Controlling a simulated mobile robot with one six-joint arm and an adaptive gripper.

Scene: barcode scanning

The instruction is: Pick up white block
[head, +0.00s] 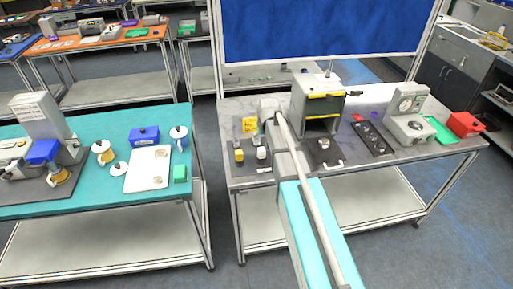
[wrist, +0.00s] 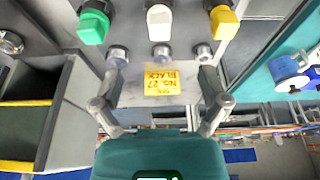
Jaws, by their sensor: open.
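The white block (wrist: 160,22) is at the top middle of the wrist view, between a green block (wrist: 93,24) and a yellow block (wrist: 222,22). A round metal piece (wrist: 161,54) shows just below it. In the head view the white block (head: 261,153) is on the grey bench, right of the yellow block (head: 239,156); I cannot make out the green one there. My gripper (wrist: 166,76) is open and empty. Its fingers are spread to either side, below the row of blocks and apart from the white block.
A yellow label (wrist: 162,80) shows between my fingers. A grey box with yellow edges (head: 321,100) stands right of my arm, near a black plate (head: 323,151). The teal table (head: 90,200) on the left holds mugs and a tray. A floor gap separates both benches.

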